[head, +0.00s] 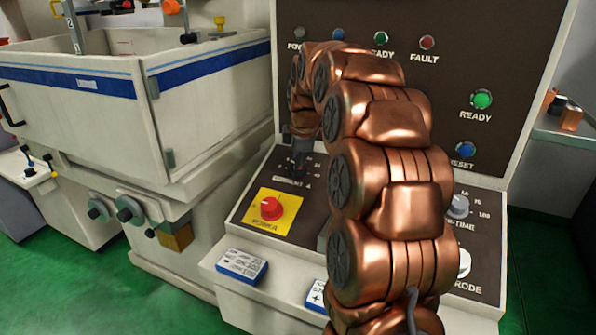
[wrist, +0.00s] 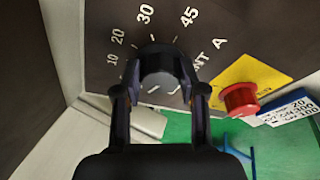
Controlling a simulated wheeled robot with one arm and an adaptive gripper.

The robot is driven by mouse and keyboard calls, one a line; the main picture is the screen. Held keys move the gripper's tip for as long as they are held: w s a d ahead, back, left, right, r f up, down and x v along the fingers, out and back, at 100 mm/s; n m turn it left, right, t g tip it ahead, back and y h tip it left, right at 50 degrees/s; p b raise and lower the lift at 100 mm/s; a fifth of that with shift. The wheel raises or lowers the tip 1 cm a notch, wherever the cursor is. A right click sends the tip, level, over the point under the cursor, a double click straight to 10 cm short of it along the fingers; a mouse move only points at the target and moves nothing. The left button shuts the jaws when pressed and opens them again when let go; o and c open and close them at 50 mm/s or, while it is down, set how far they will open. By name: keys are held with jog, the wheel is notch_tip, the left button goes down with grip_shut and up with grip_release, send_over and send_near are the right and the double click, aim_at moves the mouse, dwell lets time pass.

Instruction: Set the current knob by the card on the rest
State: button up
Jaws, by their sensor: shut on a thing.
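The current knob (wrist: 157,65) is a dark round knob on the sloping brown panel, ringed by a scale with 10, 20, 30 and 45 legible. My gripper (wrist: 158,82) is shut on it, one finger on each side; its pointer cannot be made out. In the head view my gripper (head: 299,150) reaches down to the panel's left part, above the "CURRENT A" lettering, and mostly hides the knob. A white card with a blue edge (head: 241,265) lies on the front ledge (head: 275,308); its print is too small to read there. A card in the wrist view (wrist: 292,112) shows "20" and "100".
A red knob on a yellow plate (head: 268,208) sits just in front of the current knob. A second blue-edged card (head: 316,294) is partly behind my arm. More knobs (head: 458,206) are at right. A white tank (head: 140,100) stands at left; green floor lies in front.

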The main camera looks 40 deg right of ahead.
jog(key=m+b, duration=0.3)
jog(key=m, duration=0.1)
jog(key=m+t+h+b, duration=0.1)
jog(key=m+b, duration=0.1)
jog(key=shift+s+a+f+b, duration=0.1)
jog(key=shift+a+f+b, duration=0.05)
jog(key=shift+f+b, duration=0.15)
jog(key=m+b, duration=0.2)
jog(key=m, duration=0.1)
jog(key=m+h+b, duration=0.1)
jog(key=m+b, duration=0.1)
jog(key=m, duration=0.1)
jog(key=shift+a+m+h, duration=0.1)
jog(key=shift+m+h, duration=0.2)
jog(key=shift+m, duration=0.1)
jog(key=m+b, duration=0.1)
jog(key=m, duration=0.2)
jog(key=m+h+b, duration=0.1)
jog(key=m+b, duration=0.1)
jog(key=m, duration=0.1)
jog(key=shift+a+m+h, duration=0.15)
jog(key=shift+m+h, duration=0.15)
jog(key=shift+m, duration=0.1)
jog(key=m, duration=0.2)
jog(key=m+g+b, duration=0.1)
jog(key=m, duration=0.2)
jog(key=shift+w+a+r+m+h, duration=0.1)
jog(key=shift+w+m+h, duration=0.1)
jog(key=shift+m+h, duration=0.15)
jog(key=shift+g+b, duration=0.3)
